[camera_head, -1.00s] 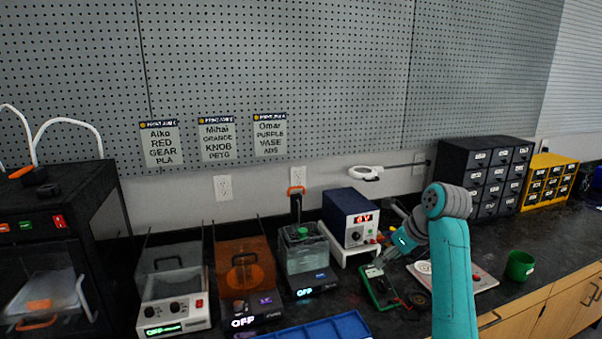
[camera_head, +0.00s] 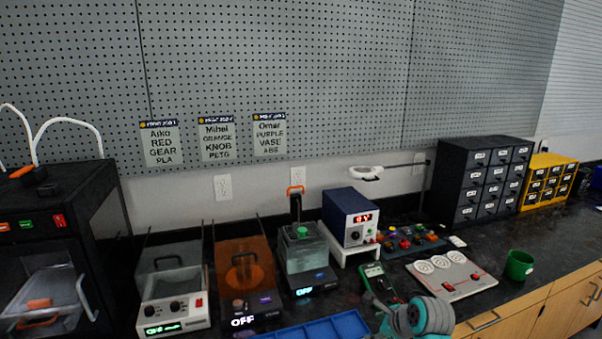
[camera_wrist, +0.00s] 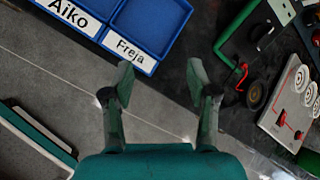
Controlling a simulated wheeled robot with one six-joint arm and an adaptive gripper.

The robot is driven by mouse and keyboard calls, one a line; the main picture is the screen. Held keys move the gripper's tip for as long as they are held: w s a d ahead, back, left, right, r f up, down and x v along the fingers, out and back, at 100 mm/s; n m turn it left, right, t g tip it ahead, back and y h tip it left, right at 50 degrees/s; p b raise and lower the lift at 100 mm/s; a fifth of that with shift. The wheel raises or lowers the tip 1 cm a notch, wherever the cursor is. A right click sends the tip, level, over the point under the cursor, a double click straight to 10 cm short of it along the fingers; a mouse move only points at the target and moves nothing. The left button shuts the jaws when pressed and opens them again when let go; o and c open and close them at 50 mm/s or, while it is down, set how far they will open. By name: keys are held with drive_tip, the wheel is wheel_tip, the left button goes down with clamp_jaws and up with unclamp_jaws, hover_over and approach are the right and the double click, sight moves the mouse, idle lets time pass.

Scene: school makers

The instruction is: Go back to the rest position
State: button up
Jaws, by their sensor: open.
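My gripper (camera_wrist: 160,85) shows in the wrist view with its two fingers spread apart and nothing between them. It hangs over the grey floor just off the front edge of the dark bench. In the head view only a teal and grey part of my arm shows at the bottom edge, and the gripper's fingers are not visible there.
A blue tray (camera_wrist: 110,38) labelled Aiko and Freja lies left of the fingers on the bench. A green multimeter (camera_head: 377,283), a white board with dials (camera_head: 452,275) and a green cup (camera_head: 519,265) stand to the right. Open floor (camera_wrist: 60,80) lies below the gripper.

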drive_tip(key=s+a+f+n+t+h, duration=0.2)
drive_tip(key=s+f+n, duration=0.5)
drive_tip(key=s+f, duration=1.1)
drive_tip(key=s+r+n+t, duration=0.25)
drive_tip(key=s+n, duration=0.35)
drive_tip(key=s, duration=1.2)
drive_tip(key=s+r+n+t+h, duration=0.1)
drive_tip(key=s+r+n+t, duration=0.2)
drive_tip(key=s+r+n, duration=0.8)
drive_tip(key=r+v, duration=0.2)
drive_tip(key=v, duration=0.9)
drive_tip(key=shift+w+d, duration=0.2)
drive_tip(key=shift+w, duration=0.15)
